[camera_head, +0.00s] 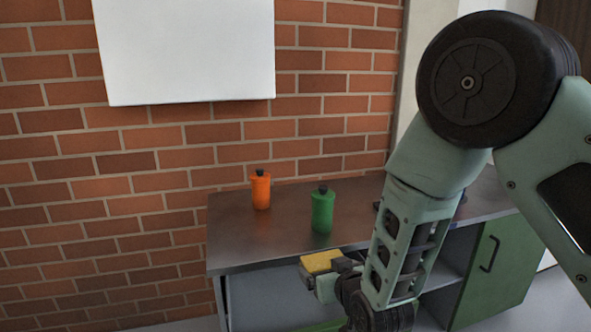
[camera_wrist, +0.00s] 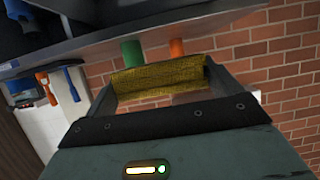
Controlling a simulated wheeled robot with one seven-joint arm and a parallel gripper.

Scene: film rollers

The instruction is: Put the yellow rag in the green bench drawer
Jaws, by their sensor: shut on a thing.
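The yellow rag (camera_head: 320,261) is held by my gripper (camera_head: 328,270) in front of the bench's front edge, near top height in the head view. In the wrist view the rag (camera_wrist: 160,79) spans the gap between the two fingers, and my gripper (camera_wrist: 160,86) is shut on it. The bench (camera_head: 280,250) has a dark top. Below it is a grey, hollow-looking space (camera_head: 265,300) with a green strip (camera_head: 326,326) at the picture's bottom edge. This may be the open drawer, but my arm and the frame edge hide much of it.
An orange bottle (camera_head: 260,190) and a green bottle (camera_head: 322,210) stand on the bench top. A green door with a black handle (camera_head: 492,272) is at the bench's right. A brick wall (camera_head: 120,200) with a white board (camera_head: 185,50) is behind. My arm covers the right side.

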